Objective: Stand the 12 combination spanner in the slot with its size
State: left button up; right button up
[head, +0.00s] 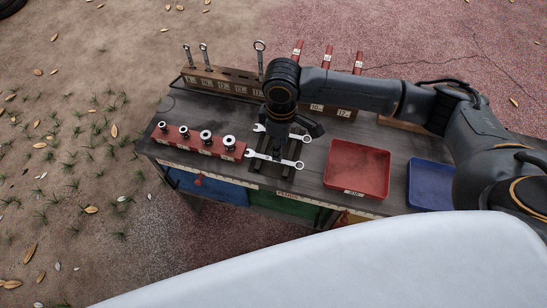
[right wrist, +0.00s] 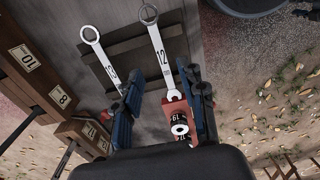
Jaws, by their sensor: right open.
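The 12 spanner (right wrist: 158,52) lies flat on a dark rest, its ring end away from the wrist and its size marked on the shank. In the head view it is the nearer of two spanners (head: 275,160). My right gripper (right wrist: 165,90) is open above the rest, its fingers on either side of the 12 spanner's lower part. The 13 spanner (right wrist: 100,58) lies beside it. The wooden slot rack (head: 222,82) stands behind, with three upright spanners and size labels, mostly too small to read. The 12 label cannot be made out. My left gripper is out of view.
A red block with several sockets (head: 198,141) sits left of the rest. A red tray (head: 345,185) and a blue tray (head: 432,183) lie to the right. Several red-topped things (head: 328,56) stand at the back. Bare bench top (head: 200,110) lies between rack and socket block.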

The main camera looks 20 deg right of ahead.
notch_tip(320, 180, down, 2)
jog(key=shift+f, duration=0.2)
notch_tip(320, 180, down, 2)
jog(key=shift+a+f, duration=0.1)
jog(key=shift+f, duration=0.55)
grip_shut()
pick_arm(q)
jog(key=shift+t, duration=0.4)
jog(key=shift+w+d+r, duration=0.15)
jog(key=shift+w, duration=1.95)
